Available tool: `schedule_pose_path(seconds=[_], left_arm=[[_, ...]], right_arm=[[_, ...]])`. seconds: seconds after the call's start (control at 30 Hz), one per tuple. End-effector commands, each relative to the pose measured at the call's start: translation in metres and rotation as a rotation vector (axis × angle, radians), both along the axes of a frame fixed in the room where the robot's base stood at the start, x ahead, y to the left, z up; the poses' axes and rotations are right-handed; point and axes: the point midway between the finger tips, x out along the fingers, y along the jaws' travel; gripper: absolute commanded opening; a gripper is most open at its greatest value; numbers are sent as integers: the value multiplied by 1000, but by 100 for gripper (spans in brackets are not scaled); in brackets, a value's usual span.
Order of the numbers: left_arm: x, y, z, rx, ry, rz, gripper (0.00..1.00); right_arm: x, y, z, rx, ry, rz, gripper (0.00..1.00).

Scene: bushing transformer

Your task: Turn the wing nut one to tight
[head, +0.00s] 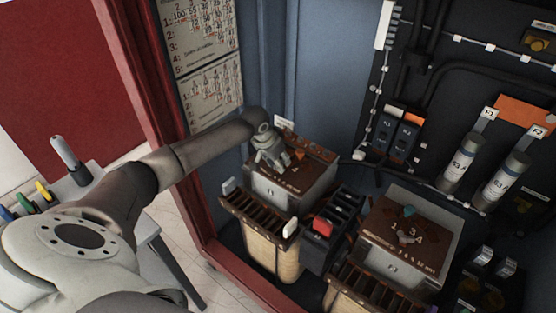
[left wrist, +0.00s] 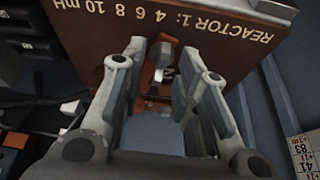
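The reactor box (head: 285,190) has a brown top with white markings. My left gripper (head: 272,160) is over that top, pointing down, and covers part of it. In the left wrist view the brown top (left wrist: 115,45) reads "REACTOR 1". There the left gripper's fingers (left wrist: 163,58) are spread apart. A small grey metal fastener (left wrist: 161,76) on an orange-brown strip shows between them, beside a partly hidden number. I cannot tell whether it is wing nut one or whether a finger touches it. My right gripper is not in view.
A second box (head: 395,262) with a brown top and numbers stands to the right. A black block with a red part (head: 322,228) stands between the boxes. Dark modules (head: 395,135) and grey cylinders (head: 460,160) line the back panel. A red cabinet edge (head: 150,85) is on the left.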

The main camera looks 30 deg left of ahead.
Motion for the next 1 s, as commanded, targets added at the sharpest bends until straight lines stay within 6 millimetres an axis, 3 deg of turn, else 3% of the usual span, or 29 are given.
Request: schedule_pose_path(seconds=[0.23, 0.47, 1.0], left_arm=[[0, 0, -1, 0, 0, -1, 29], [0, 0, 0, 0, 0, -1, 0], [-1, 0, -2, 0, 3, -50, 0]], right_arm=[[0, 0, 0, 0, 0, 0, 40], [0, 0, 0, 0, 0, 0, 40], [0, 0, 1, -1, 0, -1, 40]])
